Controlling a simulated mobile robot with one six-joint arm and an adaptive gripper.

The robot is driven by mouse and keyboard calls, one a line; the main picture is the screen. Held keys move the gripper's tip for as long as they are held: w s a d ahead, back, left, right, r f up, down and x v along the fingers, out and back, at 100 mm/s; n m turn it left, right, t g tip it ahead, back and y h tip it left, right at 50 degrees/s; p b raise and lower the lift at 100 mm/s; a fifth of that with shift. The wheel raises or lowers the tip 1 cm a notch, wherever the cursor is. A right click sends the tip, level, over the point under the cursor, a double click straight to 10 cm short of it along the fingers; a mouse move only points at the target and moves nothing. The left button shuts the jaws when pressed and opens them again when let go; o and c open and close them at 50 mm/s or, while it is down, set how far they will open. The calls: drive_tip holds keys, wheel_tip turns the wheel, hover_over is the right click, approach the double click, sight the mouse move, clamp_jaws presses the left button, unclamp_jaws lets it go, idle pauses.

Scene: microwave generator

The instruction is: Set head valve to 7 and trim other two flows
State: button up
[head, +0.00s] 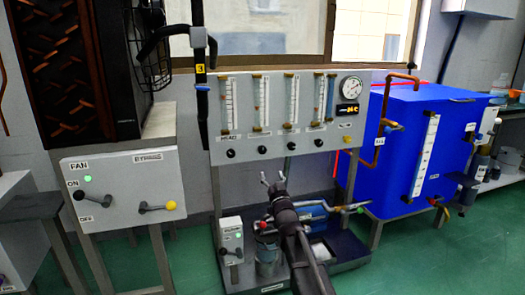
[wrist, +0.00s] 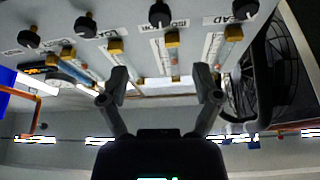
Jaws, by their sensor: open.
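A grey flow panel (head: 270,138) carries several upright flow tubes and a row of black knobs. The leftmost black knob (head: 231,153) sits under the leftmost tube (head: 228,105). In the wrist view, which is upside down, a knob (wrist: 245,8) beside a label reading "HEAD" is at the top right. Another knob (wrist: 159,13), with a label starting "ISO", is near the top middle. Further knobs (wrist: 85,25) are to the left. My gripper (head: 273,183) is open and empty, below and in front of the panel, apart from the knobs. Tube readings are too small to tell.
A round gauge (head: 350,87) is at the panel's upper right. A fan box (head: 130,188) with lever handles stands left. A blue tank (head: 405,135) with copper pipes stands right. A small switch box (head: 231,238) and pump parts sit low beneath the panel. Green floor is clear at right.

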sight(263, 151)
drive_tip(key=p+x, duration=0.5)
drive_tip(key=x, duration=0.8)
drive_tip(key=shift+w+r, duration=0.15)
drive_tip(key=shift+w, duration=0.1)
clamp_jaws()
